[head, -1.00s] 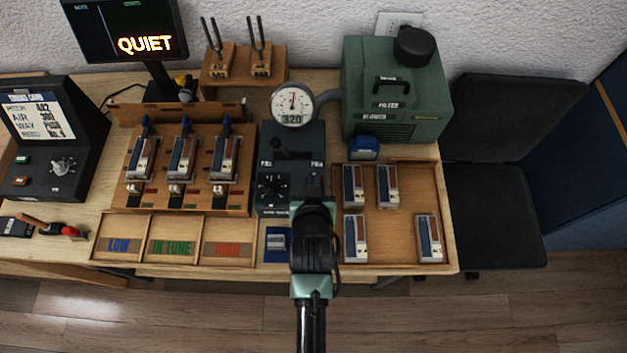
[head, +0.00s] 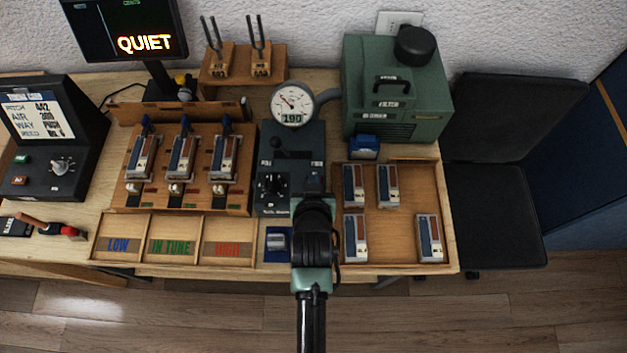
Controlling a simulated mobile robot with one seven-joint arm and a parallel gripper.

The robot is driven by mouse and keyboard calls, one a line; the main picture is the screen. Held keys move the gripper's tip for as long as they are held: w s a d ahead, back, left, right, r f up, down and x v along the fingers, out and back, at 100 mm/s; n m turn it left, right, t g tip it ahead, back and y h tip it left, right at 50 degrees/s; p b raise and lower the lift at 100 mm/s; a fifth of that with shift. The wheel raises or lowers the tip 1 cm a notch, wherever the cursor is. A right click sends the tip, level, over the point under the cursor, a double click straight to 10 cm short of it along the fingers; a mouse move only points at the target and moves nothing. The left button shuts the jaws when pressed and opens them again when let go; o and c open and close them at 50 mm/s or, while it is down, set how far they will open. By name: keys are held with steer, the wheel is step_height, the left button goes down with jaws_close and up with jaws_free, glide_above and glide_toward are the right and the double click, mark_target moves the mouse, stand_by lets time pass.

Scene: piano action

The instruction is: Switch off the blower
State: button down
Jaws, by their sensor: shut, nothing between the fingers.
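The blower (head: 425,120) is a green box with a black handle and a round black cap, at the back right of the bench. In front of it to the left is a dark control box (head: 290,140) with a dial knob (head: 271,186) and a small black lever or knob on top. A round gauge (head: 292,103) stands at its back, with its needle left of upright and a readout that looks like 190. My gripper (head: 314,182) is shut and empty over the right front of the control box. My wrist hides the box's front right corner, so contact with a switch cannot be told.
A wooden tray (head: 408,262) with several reed blocks lies right of my arm. A wooden rack (head: 120,205) with three blocks and a sorting tray (head: 175,262) are to the left. A monitor (head: 125,30) reads QUIET. Tuning forks (head: 255,50) stand at the back.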

steer(key=shift+w+r, duration=0.15)
steer(key=shift+w, duration=0.45)
steer(key=shift+r, duration=0.1)
steer(key=shift+r+p, duration=0.25)
steer(key=shift+p, duration=0.05)
steer(key=r+p, duration=0.3)
steer(key=r, duration=0.1)
steer(key=shift+w, duration=0.35)
steer(key=w+r+b+v, duration=0.1)
steer(key=v, duration=0.8)
steer(key=shift+s+r, duration=0.15)
steer(key=shift+r, duration=0.15)
steer(key=shift+r, duration=0.1)
